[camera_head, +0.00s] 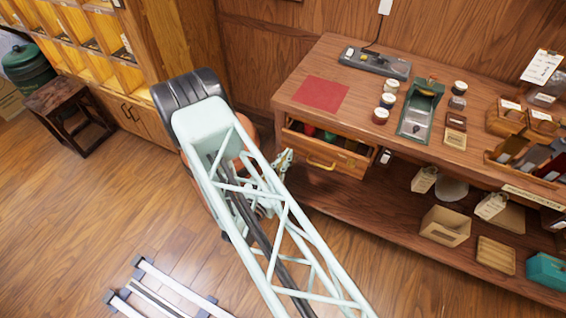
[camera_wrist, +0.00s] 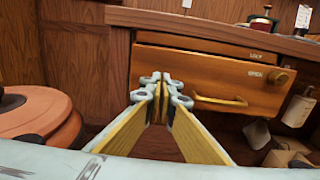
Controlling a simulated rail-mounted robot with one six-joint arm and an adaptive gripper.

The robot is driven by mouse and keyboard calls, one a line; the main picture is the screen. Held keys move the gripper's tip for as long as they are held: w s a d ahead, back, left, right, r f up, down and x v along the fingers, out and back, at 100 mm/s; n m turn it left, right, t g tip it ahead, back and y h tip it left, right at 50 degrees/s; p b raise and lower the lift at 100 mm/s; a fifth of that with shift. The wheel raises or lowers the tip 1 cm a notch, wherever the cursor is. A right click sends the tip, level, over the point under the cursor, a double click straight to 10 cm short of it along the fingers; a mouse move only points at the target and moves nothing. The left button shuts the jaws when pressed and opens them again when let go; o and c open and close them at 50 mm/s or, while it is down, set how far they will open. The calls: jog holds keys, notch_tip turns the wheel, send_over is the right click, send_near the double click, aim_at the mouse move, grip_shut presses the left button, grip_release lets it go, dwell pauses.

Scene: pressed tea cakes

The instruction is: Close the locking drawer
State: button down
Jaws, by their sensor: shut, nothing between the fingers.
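The wooden drawer (camera_head: 338,160) under the counter's left end is partly pulled out in the head view, and some red and green contents show inside. In the wrist view its front (camera_wrist: 208,77) faces me, with a curved brass handle (camera_wrist: 220,101), a round knob (camera_wrist: 282,77) at the right and small printed labels. My gripper (camera_wrist: 161,84) is shut and empty, its tips together in front of the left part of the drawer front. I cannot tell whether the tips touch it. In the head view my gripper (camera_head: 284,161) is partly hidden, just left of the drawer.
A tag (camera_wrist: 298,110) hangs right of the drawer. The lower shelf holds a cardboard box (camera_head: 445,226).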

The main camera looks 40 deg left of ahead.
aim_at(294, 144)
jog(key=shift+x, duration=1.8)
